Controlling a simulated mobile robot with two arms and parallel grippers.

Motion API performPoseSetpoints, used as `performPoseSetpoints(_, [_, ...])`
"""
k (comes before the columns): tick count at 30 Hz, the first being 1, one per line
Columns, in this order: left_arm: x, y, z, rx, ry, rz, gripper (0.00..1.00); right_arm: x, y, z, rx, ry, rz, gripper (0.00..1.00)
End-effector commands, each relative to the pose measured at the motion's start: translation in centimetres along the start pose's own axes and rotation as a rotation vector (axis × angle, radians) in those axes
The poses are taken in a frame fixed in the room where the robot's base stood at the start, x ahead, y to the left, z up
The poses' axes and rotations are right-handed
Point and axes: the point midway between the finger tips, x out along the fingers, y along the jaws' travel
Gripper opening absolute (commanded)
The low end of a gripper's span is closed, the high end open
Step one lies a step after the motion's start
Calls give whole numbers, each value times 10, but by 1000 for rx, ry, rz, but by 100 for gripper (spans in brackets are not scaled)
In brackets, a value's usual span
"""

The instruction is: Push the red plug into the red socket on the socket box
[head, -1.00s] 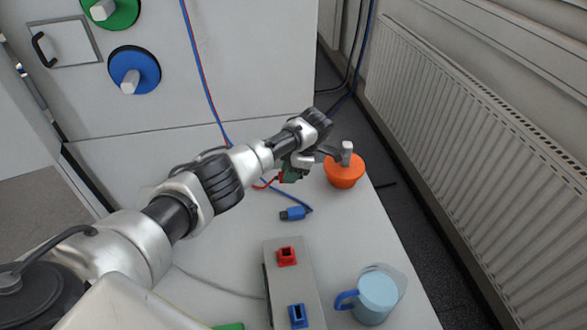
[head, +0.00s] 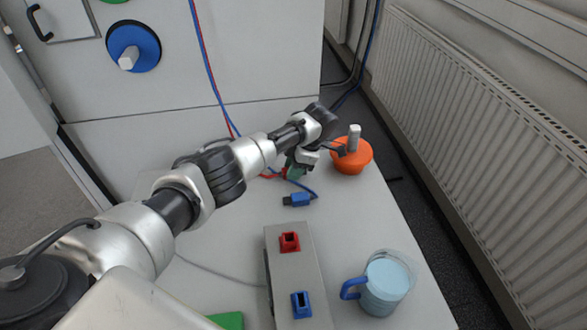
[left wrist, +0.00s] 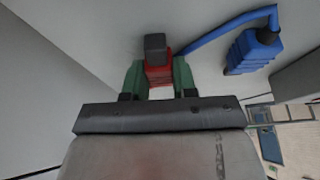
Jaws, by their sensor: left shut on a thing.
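My left gripper (head: 295,173) is beyond the socket box, beside the orange knob. In the left wrist view its green fingers (left wrist: 158,78) are shut on the red plug (left wrist: 158,71), with the plug's dark tip pointing away from the gripper. In the head view the plug is mostly hidden by the gripper. The grey socket box (head: 283,275) stands nearer on the table, with the red socket (head: 289,242) at its far end and a blue socket (head: 302,304) nearer. The red socket looks empty. My right gripper is not in view.
A blue plug (head: 298,200) lies between gripper and box; it also shows in the left wrist view (left wrist: 253,50). An orange knob (head: 350,158) is right of the gripper. A mug with a blue handle (head: 386,284) stands right of the box. A radiator (head: 480,140) is beyond the table's right edge.

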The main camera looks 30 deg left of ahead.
Motion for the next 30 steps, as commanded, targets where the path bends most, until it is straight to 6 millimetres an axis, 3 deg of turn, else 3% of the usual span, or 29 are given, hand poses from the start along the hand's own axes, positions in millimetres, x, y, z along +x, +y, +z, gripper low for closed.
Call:
performPoseSetpoints(10, [2,0,1,0,0,1,6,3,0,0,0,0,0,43])
performPoseSetpoints(11, [2,0,1,0,0,1,32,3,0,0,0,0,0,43])
performPoseSetpoints(16, [2,0,1,1,0,1,57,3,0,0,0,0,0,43])
performPoseSetpoints(25, [0,0,1,1,-1,0,57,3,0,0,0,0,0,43])
performPoseSetpoints(30, [-21,0,2,2,-4,2,57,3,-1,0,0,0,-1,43])
